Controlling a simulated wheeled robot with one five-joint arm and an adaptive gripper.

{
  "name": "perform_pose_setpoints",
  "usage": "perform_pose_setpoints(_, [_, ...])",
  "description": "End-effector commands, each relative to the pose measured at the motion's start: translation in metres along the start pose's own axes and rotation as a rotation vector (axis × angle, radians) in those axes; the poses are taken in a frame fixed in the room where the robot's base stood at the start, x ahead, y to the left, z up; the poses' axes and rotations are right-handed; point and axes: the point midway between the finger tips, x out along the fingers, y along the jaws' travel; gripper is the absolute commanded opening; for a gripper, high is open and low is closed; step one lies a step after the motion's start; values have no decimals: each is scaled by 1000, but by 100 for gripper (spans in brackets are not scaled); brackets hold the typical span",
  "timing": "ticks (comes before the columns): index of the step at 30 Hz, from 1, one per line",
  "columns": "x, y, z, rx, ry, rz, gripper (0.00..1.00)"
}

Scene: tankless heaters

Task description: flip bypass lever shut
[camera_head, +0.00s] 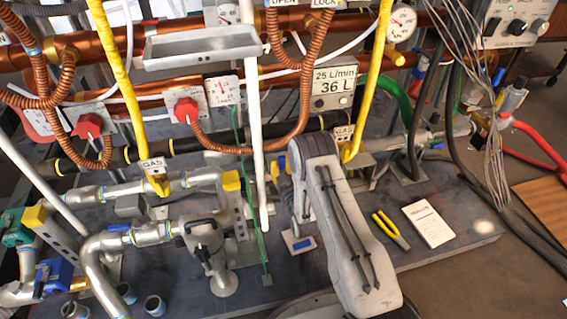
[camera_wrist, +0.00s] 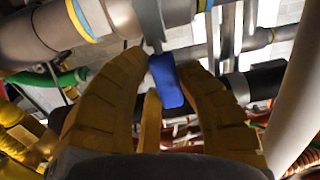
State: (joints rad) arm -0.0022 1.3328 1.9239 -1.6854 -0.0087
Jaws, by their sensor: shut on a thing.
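The blue lever (camera_wrist: 167,82) stands between the yellow-brown fingers of my gripper (camera_wrist: 161,62) in the wrist view. My gripper is shut on it. The lever hangs by a grey metal stem below a grey pipe (camera_wrist: 60,25). In the head view, my grey arm reaches into the pipework right of the white vertical pipe (camera_head: 251,110). My arm hides most of my gripper and the lever there. A bit of blue shows beside the arm's far end, but I cannot tell whether it is this lever.
Copper pipes and red valve knobs (camera_head: 186,110) fill the back. Yellow-handled pliers (camera_head: 391,230) and a white notepad (camera_head: 428,223) lie on the dark base plate (camera_head: 455,250) at right. Grey cables (camera_head: 490,150) hang at right. A white pipe (camera_wrist: 297,85) stands close at right in the wrist view.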

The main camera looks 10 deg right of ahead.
Motion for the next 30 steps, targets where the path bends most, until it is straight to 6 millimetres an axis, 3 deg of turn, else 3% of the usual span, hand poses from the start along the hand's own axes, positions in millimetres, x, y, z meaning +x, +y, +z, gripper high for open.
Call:
perform_pose_setpoints(12, [2, -1, -2, -10, 6, -1, 0])
perform_pose_setpoints(13, [2, -1, -2, -9, 6, -1, 33])
perform_pose_setpoints(21, [1, 0, -1, -8, 3, -1, 57])
perform_pose_setpoints(30, [-1, 0, 0, -7, 0, 0, 58])
